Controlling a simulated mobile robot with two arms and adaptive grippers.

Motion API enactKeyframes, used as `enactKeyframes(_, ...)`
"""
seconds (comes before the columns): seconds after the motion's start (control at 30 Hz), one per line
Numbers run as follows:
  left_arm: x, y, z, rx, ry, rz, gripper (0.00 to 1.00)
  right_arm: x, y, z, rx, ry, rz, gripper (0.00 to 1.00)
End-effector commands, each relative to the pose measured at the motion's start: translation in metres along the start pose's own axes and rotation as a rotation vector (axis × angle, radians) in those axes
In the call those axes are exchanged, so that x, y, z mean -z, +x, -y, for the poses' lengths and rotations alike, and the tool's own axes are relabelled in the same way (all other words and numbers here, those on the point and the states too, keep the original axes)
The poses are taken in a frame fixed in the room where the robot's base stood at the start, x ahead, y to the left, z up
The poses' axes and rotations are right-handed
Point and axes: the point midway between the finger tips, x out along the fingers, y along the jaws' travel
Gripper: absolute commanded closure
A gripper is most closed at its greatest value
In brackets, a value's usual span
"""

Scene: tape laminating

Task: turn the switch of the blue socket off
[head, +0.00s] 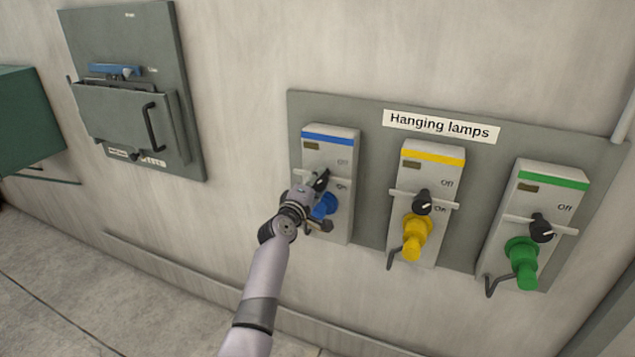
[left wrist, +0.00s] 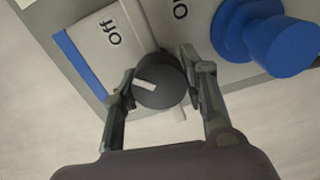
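The blue socket (head: 330,142) is the left one of three on a grey wall panel, with a blue stripe, "Off" and "On" labels and a blue plug (head: 325,205). Its black round switch (left wrist: 162,82) has a white mark, which points left toward the blue-stripe end in the left wrist view. My left gripper (left wrist: 158,84) has one finger on each side of the switch, and both seem to touch it. In the head view my left gripper (head: 312,203) partly covers the switch and plug. My right gripper is not in view.
A yellow socket (head: 433,170) and a green socket (head: 555,187) are to the right, each with a plug and black switch. A "Hanging lamps" label (head: 441,125) is above. A grey box (head: 125,115) with a handle hangs at the left. The wall between is clear.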

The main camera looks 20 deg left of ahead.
Motion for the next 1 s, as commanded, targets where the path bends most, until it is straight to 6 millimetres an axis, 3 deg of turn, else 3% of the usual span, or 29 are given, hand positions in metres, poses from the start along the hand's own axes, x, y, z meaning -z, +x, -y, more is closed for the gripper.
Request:
enactKeyframes(0.27, 0.0, 0.0, 0.0, 0.0, 0.003, 0.0, 0.41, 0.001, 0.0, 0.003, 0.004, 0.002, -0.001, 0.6)
enactKeyframes(0.67, -0.001, -0.005, 0.0, -0.001, 0.004, 0.001, 0.41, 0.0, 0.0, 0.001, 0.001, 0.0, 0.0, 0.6)
enactKeyframes(1.0, -0.001, -0.059, 0.001, 0.001, 0.004, -0.001, 0.41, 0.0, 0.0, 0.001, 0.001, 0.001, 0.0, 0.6)
